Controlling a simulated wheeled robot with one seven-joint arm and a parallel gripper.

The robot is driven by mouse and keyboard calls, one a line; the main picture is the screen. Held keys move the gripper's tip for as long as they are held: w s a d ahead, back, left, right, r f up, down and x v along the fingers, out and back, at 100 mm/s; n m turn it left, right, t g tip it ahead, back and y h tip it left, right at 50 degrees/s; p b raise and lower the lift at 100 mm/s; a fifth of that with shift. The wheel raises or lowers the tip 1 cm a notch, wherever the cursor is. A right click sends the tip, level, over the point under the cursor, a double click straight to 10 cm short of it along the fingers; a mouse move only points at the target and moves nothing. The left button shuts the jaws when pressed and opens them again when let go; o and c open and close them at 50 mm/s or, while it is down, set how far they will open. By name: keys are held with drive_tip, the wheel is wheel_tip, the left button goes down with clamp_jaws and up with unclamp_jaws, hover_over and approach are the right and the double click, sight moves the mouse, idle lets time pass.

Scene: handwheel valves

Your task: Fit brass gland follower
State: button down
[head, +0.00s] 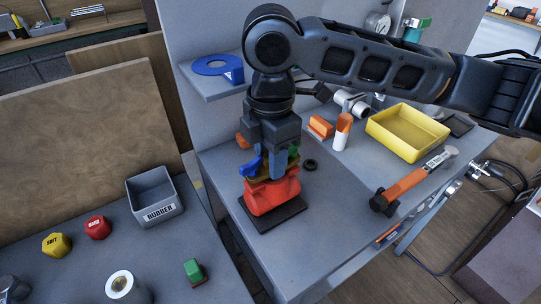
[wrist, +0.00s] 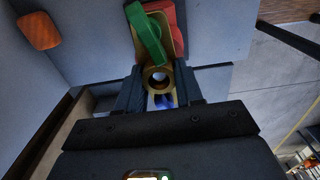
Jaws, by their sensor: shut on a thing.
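The brass gland follower (wrist: 158,80) is a gold ring with a round hole, held between my two fingers in the wrist view. My gripper (head: 268,158) is shut on it, pointing down just above the red valve body (head: 272,197) on its dark base plate (head: 270,215). A blue piece (head: 252,163) and a green piece (head: 293,154) stand beside the fingers; the green piece (wrist: 147,36) and some blue (wrist: 163,102) also show in the wrist view. My fingers hide much of the follower in the head view, and I cannot tell whether it is seated.
A shelf with a blue ring-shaped part (head: 218,66) is behind left. A grey bin (head: 155,195) stands on the left table.

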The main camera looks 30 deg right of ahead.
drive_tip(key=shift+f, duration=0.1)
drive_tip(key=shift+f+b, duration=0.35)
drive_tip(key=shift+f, duration=0.1)
drive_tip(key=shift+f, duration=0.15)
idle(1.1)
drive_tip(key=c, duration=1.1)
unclamp_jaws()
drive_tip(key=o, duration=0.5)
drive_tip(key=shift+s+f, duration=0.1)
drive_tip(key=shift+c, duration=0.2)
drive_tip(key=shift+c, duration=0.2)
drive_tip(key=shift+o, duration=1.2)
drive_tip(key=shift+f, duration=0.1)
